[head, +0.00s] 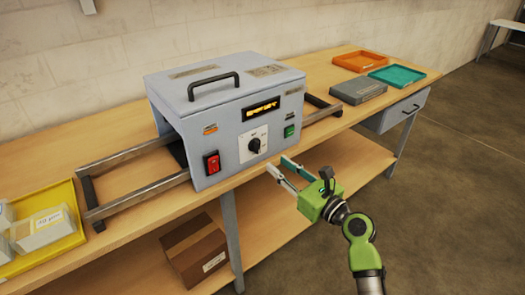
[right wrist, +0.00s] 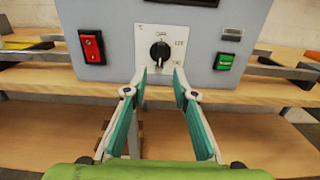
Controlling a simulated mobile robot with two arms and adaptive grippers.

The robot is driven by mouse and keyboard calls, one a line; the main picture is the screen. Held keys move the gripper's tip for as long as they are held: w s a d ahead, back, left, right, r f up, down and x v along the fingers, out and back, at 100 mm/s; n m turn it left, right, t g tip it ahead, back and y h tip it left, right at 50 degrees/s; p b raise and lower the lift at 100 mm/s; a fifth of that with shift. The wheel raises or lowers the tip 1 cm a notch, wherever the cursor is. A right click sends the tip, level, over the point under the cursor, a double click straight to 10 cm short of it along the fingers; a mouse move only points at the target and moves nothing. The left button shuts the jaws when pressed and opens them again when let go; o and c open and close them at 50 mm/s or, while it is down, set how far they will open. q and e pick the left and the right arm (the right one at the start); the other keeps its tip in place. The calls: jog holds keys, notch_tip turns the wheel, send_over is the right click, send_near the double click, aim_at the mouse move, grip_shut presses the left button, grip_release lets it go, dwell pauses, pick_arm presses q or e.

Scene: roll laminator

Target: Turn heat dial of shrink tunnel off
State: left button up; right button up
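The shrink tunnel (head: 225,115) is a grey-blue box on the wooden bench. My left gripper is not in view.
Metal rails (head: 135,158) run out from both sides of the tunnel. A yellow tray (head: 65,198) with packs is at left. A grey box (head: 358,91), an orange tray (head: 362,63) and a teal tray (head: 398,76) are at right. A cardboard box (head: 195,250) sits on the lower shelf.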

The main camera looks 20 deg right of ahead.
aim_at(259, 150)
jog(key=x, duration=0.8)
jog(key=shift+w+a+f, duration=0.1)
jog(key=shift+w, duration=0.2)
grip_shut()
